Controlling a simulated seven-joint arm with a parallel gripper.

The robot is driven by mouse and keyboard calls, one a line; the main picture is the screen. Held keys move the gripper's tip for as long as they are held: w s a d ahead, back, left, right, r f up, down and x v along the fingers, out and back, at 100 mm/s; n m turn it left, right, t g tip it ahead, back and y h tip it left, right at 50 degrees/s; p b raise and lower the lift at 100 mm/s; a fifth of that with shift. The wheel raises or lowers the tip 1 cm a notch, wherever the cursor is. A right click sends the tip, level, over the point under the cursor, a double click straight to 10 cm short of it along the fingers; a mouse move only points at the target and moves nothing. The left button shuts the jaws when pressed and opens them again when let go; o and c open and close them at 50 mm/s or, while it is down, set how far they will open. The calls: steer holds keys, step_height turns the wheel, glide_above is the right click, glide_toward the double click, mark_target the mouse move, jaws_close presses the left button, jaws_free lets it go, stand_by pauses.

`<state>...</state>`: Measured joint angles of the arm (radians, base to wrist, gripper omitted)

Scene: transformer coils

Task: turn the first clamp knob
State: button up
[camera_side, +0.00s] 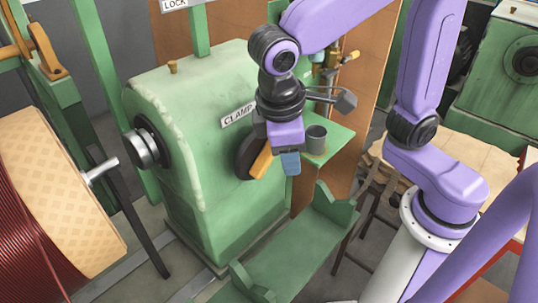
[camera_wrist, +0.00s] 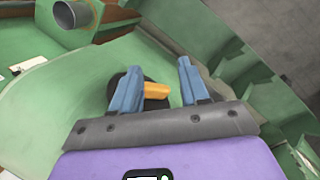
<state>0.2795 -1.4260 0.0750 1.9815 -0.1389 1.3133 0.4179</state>
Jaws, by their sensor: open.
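The clamp knob is a dark round disc (camera_side: 245,158) with an orange handle (camera_side: 262,161), on the green machine housing beneath a CLAMP label (camera_side: 237,116). My gripper (camera_side: 284,168) is right beside the handle, pointing down, with one blue finger clearly showing. In the wrist view my gripper (camera_wrist: 158,72) has its two blue fingers spread apart. The orange handle (camera_wrist: 157,89) shows in the gap between them, with part of the dark disc (camera_wrist: 127,82) behind the left finger. I cannot tell whether a finger touches the handle.
A grey cup (camera_side: 316,140) stands on a green shelf right of my gripper. The green housing (camera_side: 185,110) is close on the left. A green cradle (camera_side: 285,255) lies below. A large copper-wound coil (camera_side: 40,215) is at the far left.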

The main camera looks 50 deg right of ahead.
steer(key=s+d+f+n+y, duration=0.3)
steer(key=s+d+f+n, duration=0.1)
steer(key=s+d, duration=0.75)
steer(key=w+d+r+m+y, duration=0.1)
steer(key=w+r+m+y, duration=0.4)
steer(key=w+m, duration=0.25)
steer(key=w+d+r+m+y, duration=0.1)
steer(key=w+r+m+y, duration=0.45)
steer(key=w, duration=0.35)
glide_toward(256, 178)
steer(key=shift+h, duration=0.35)
steer(key=x, duration=0.5)
steer(key=shift+w+f, duration=0.2)
steer(key=shift+w, duration=0.1)
jaws_close()
